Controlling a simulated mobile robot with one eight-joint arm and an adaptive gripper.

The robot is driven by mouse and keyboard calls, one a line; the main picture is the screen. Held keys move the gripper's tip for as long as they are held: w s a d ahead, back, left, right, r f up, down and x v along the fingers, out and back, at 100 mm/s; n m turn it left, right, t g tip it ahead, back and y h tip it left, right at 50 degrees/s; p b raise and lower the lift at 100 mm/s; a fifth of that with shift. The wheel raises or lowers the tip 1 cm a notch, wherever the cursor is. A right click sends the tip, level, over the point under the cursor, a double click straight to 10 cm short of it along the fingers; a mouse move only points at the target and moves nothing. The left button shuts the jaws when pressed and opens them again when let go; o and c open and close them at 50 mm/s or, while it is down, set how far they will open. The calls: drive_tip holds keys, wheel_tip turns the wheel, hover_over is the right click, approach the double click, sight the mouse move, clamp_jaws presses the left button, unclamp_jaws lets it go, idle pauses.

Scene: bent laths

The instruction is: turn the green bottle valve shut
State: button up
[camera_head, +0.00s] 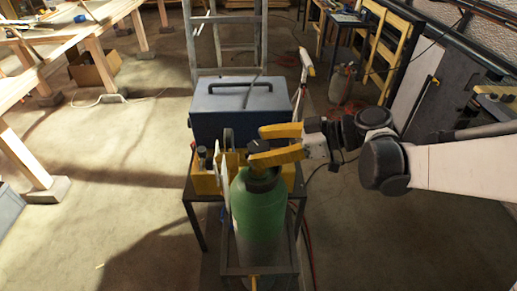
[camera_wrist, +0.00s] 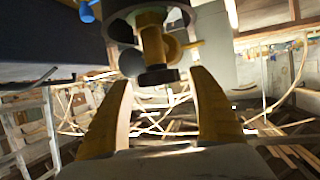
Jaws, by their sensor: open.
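The green bottle (camera_head: 258,215) stands upright on the low stand in the head view. Its black valve top (camera_head: 259,146) shows between the yellow fingers of my gripper (camera_head: 256,147), which reaches in from the right. In the wrist view, the fingers of my gripper (camera_wrist: 162,78) are spread apart. A dark round knob on a brass-coloured stem (camera_wrist: 158,75) lies between the fingertips, with visible gaps on both sides. I see no clear contact. In the head view, the near finger hides part of the bottle's neck.
A blue case (camera_head: 240,105) stands just behind the bottle. A yellow box with parts (camera_head: 205,180) is beside it on the left. The dark stand frame (camera_head: 232,271) surrounds the bottle's lower part. Wooden benches (camera_head: 90,45) are at far left; the left floor is mostly clear.

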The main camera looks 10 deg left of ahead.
drive_tip(key=shift+a+f, duration=0.15)
drive_tip(key=shift+a, duration=0.2)
drive_tip(key=c, duration=1.2)
drive_tip(key=shift+t, duration=0.3)
drive_tip(key=m+t+h, duration=0.1)
drive_tip(key=m+t, duration=0.1)
drive_tip(key=t, duration=0.1)
drive_tip(key=m+t+p, duration=0.1)
drive_tip(key=m+t, duration=0.1)
drive_tip(key=m, duration=0.1)
drive_tip(key=shift+s+m+t+h, duration=0.1)
drive_tip(key=shift+m+t+h, duration=0.2)
drive_tip(key=shift+t+h, duration=0.1)
drive_tip(key=shift+m+t+h, duration=1.6)
drive_tip(key=shift+m+t, duration=0.4)
drive_tip(key=shift+m, duration=0.2)
drive_tip(key=shift+m+h, duration=0.3)
